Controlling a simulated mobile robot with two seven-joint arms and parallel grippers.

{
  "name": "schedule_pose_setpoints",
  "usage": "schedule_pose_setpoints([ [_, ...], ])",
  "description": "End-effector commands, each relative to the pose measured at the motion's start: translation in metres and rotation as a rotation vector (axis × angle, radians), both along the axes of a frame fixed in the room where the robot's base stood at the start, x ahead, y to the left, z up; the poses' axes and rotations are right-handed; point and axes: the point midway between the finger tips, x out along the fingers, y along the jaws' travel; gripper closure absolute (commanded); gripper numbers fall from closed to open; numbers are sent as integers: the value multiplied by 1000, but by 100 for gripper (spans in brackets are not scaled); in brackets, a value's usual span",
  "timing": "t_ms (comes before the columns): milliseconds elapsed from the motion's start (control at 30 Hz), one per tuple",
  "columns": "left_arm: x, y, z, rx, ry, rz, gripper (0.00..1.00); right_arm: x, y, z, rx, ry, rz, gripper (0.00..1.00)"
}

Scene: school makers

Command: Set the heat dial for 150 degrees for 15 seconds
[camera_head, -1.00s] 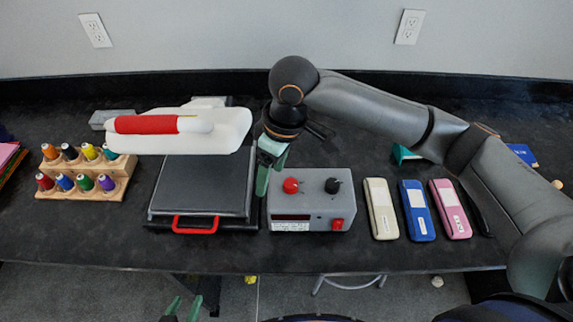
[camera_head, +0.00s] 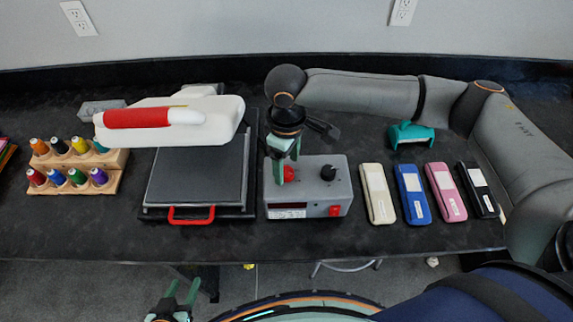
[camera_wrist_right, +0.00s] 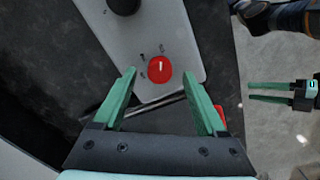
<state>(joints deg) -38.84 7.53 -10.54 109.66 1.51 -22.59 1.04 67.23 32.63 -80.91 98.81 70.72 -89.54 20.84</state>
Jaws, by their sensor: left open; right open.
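The grey control box (camera_head: 312,200) sits on the black table. It carries a red dial (camera_head: 291,173) on the left and a black dial (camera_head: 327,173) on the right. The markings around the dials are too small to read. My right gripper (camera_head: 285,173) is open and points down at the red dial. In the right wrist view, the red dial (camera_wrist_right: 159,70) lies between and just beyond the spread fingertips (camera_wrist_right: 159,76); I see no contact. The black dial (camera_wrist_right: 123,4) is at that view's top edge. My left gripper (camera_head: 179,292) is open and empty, low in front of the table.
A heat press (camera_head: 197,178) with a red front handle stands left of the box, its white top swung back. A red switch (camera_head: 335,210) is on the box front. Several slim cases (camera_head: 410,193) lie to the right. A spool rack (camera_head: 75,170) stands far left.

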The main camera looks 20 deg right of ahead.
Motion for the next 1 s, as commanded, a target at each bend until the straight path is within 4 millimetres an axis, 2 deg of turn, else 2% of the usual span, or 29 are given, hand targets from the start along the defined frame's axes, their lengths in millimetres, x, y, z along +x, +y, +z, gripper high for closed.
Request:
schedule_pose_setpoints([
  [200,0,0,2,0,1,0,50,0,0,-16,1,-1,0,26],
  [467,-1,0,1,0,1,0,50,0,1,-17,1,-1,1,26],
  [1000,-1,0,1,0,1,0,50,0,1,-16,1,-1,1,85],
])
